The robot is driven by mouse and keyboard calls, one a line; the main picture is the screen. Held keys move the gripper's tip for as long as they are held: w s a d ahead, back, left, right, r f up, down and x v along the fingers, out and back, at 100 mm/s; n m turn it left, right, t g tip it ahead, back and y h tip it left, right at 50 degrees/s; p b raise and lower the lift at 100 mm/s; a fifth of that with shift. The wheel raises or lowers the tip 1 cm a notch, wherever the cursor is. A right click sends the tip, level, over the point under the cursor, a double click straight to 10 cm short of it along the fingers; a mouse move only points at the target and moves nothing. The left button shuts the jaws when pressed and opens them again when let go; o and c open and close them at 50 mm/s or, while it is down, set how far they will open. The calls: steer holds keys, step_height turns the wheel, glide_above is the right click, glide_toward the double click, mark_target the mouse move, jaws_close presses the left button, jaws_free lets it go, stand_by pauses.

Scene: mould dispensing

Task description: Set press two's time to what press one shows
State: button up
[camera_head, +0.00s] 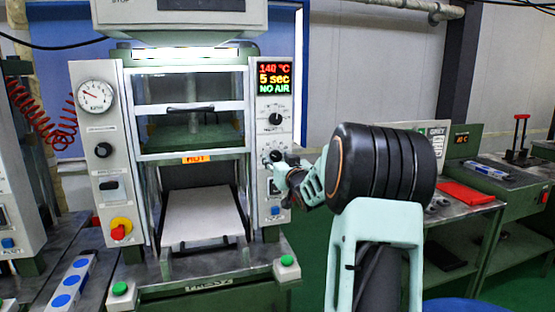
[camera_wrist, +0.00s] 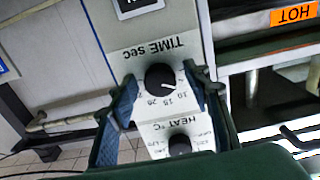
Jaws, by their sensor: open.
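The press (camera_head: 262,235) in front of me has a lit display (camera_head: 274,78) reading 140 °C, 5 sec, NO AIR. Its front nameplate (camera_head: 209,284) is too small to read surely. My gripper (camera_head: 276,163) is at the lower knob on the right panel. In the wrist view, which is upside down, the black TIME sec knob (camera_wrist: 160,77) sits between the open fingers of my gripper (camera_wrist: 166,92). One finger is on each side; contact is unclear. The knob's white mark points right in that view.
The HEAT knob (camera_head: 275,119) is just above the TIME knob. A HOT label (camera_head: 196,159) marks the press opening, above a pale plate (camera_head: 203,216). Part of another machine (camera_head: 18,185) shows at left. A bench (camera_head: 463,211) with a red item stands at right.

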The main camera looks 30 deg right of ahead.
steer(key=c, duration=1.2)
steer(key=shift+o, duration=0.2)
